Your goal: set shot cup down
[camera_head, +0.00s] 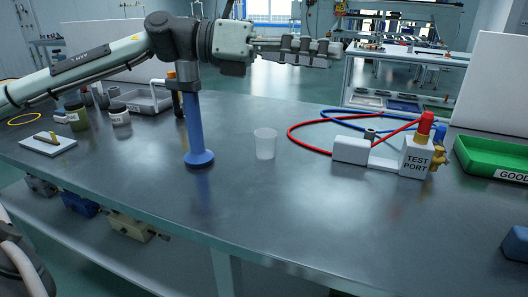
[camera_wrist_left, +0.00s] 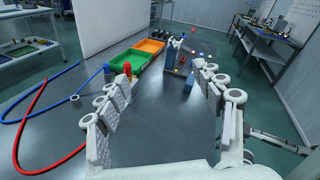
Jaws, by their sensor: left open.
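The shot cup (camera_head: 265,144), a small translucent white cup, stands upright on the grey bench just right of the blue post's base. Nothing is touching it. My left gripper (camera_head: 315,48) is well above the bench, up and to the right of the cup, pointing right. In the left wrist view its two fingers (camera_wrist_left: 163,85) are spread wide with nothing between them. The cup does not show in the left wrist view.
A blue post (camera_head: 197,130) stands left of the cup. A green tray (camera_head: 490,158) is at right. Jars (camera_head: 76,116) stand at left.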

